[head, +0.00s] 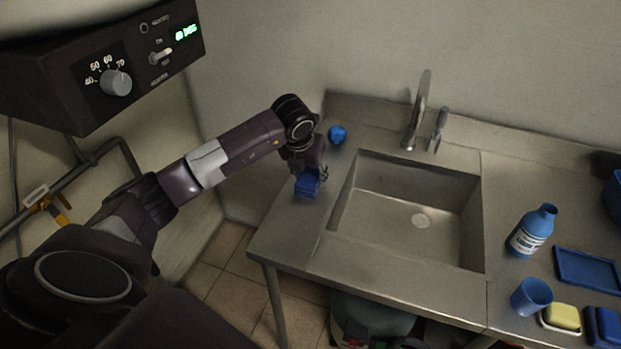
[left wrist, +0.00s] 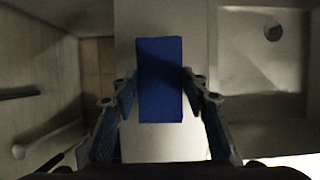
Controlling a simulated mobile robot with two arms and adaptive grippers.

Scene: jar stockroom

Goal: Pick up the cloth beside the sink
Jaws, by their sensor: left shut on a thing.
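The cloth (head: 307,183) is a small blue folded block at the left of the sink (head: 408,212), over the narrow strip of steel counter. My left gripper (head: 309,172) is above the cloth and shut on it, pointing down. In the left wrist view the cloth (left wrist: 160,75) lies between the two fingers of my left gripper (left wrist: 162,98), its long side running away from the camera. I cannot tell whether the cloth touches the counter. My right gripper is in neither view.
A blue ball (head: 337,134) lies behind the gripper. The tap (head: 416,115) stands behind the sink. A blue bottle (head: 532,230), a blue cup (head: 531,296), a blue tray (head: 588,268) and a yellow sponge (head: 561,316) are at the right. A dark control box (head: 115,60) hangs upper left.

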